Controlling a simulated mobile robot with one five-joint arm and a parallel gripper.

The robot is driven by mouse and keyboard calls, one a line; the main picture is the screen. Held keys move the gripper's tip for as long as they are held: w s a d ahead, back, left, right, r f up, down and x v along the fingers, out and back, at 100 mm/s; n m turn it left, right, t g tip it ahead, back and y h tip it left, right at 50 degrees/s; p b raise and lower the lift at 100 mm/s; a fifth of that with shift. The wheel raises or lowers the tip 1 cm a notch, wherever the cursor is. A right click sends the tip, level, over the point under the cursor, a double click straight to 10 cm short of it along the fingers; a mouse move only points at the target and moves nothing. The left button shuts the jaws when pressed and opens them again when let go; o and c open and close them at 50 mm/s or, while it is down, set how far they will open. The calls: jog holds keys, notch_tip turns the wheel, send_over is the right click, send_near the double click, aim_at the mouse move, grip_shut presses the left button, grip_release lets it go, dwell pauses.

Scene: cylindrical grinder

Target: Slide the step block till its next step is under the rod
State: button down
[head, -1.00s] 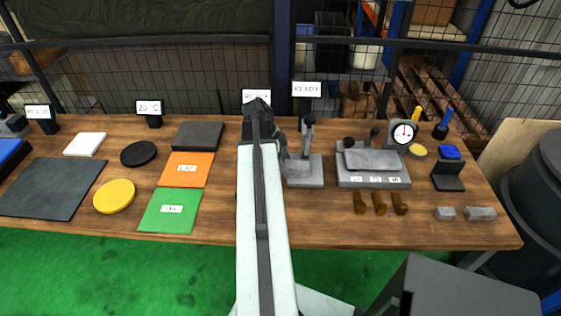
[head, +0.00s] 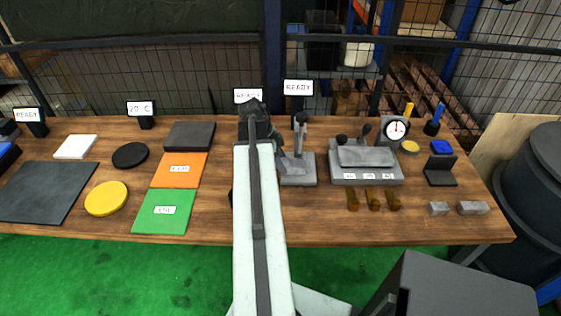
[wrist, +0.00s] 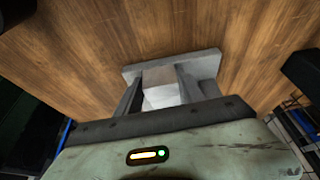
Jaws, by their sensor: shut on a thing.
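My gripper (wrist: 160,90) is shut on a pale grey block (wrist: 162,96), the step block by its look, with one finger on each side of it. The block shows a stepped top face. A wider grey plate (wrist: 206,64) lies just beyond the fingers on the wood. In the head view my arm hides the block and the fingertips. A grey stand (head: 298,170) with an upright post shows just right of my arm. I cannot make out the rod or which step lies under it.
Left of my arm lie an orange mat (head: 179,171), a green mat (head: 164,212) and a yellow disc (head: 106,198). Bare wood lies between the mats and my arm.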

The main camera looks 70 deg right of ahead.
jog(key=shift+s+d, duration=0.35)
jog(key=shift+s, duration=0.5)
jog(key=c, duration=0.6)
grip_release()
jog(key=shift+c, duration=0.2)
jog(key=p+v, duration=0.7)
jog(key=shift+w+r, duration=0.15)
jog(key=shift+r, duration=0.2)
